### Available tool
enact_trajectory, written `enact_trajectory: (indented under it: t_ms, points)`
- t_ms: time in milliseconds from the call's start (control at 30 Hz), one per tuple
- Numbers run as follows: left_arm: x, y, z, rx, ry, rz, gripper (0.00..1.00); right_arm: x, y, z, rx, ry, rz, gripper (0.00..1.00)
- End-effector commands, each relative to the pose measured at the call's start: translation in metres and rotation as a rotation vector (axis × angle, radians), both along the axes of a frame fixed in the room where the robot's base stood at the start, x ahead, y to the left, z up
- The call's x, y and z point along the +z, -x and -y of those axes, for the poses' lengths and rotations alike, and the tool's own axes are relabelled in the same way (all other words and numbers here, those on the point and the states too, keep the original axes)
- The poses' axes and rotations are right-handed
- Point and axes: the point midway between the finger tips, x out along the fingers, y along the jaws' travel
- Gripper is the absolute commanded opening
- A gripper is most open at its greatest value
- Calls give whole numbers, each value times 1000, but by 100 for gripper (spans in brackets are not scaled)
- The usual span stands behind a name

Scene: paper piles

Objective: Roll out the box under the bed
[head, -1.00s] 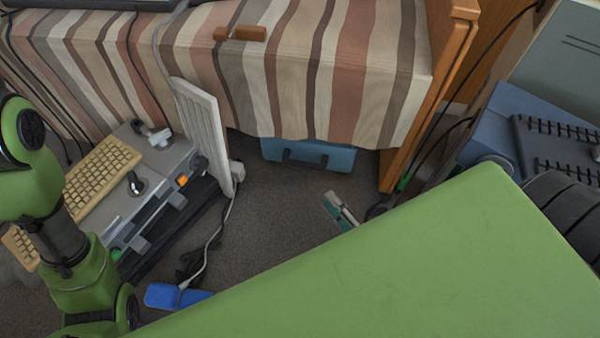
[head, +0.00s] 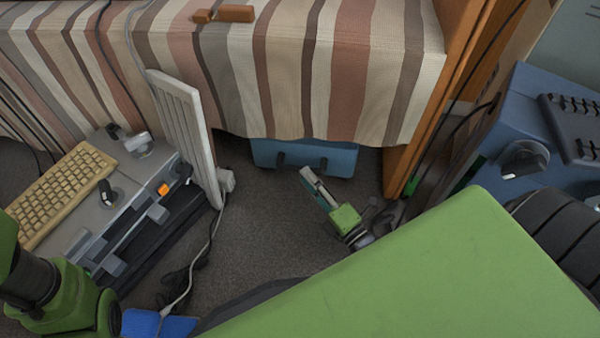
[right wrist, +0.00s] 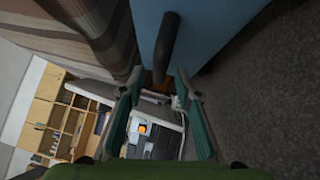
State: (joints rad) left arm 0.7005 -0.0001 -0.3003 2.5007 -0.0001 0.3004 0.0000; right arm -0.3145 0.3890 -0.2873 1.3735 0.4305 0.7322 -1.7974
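The blue box (head: 340,159) lies on the floor under the bed, its front showing just below the striped cover in the head view. The box also fills the top of the right wrist view (right wrist: 215,25), with its dark bar handle (right wrist: 168,45) on the near face. My right gripper (head: 308,176) is low over the floor just in front of the box. In the right wrist view its two teal fingers (right wrist: 160,78) are apart, with the handle's lower end near the gap between the tips. They do not grip it. My left gripper is out of view; only its arm shows.
The striped bed cover (head: 290,75) hangs over the box. A white radiator (head: 185,125) and a grey machine with a keyboard (head: 65,185) stand left. A wooden bed post (head: 430,120) and blue machine (head: 520,115) are right. A cable and blue object (head: 160,324) lie on the floor.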

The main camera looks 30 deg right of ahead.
Motion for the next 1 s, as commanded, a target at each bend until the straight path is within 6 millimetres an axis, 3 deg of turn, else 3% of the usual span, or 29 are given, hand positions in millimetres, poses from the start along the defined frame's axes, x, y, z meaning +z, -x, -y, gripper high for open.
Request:
enact_trajectory:
  t_ms: [100,300,633,667,767,1000]
  points:
    - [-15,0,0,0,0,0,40,0,-21,-4,2,-1,3,31]
    - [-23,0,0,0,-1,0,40,4,-40,-6,1,0,1,31]
    - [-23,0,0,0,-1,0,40,6,-44,-7,1,1,-1,31]
    - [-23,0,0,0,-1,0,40,6,-44,-7,1,1,-1,28]
    - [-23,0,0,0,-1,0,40,6,-44,-7,1,0,-1,2]
    - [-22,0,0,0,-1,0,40,6,-44,-7,0,0,-1,0]
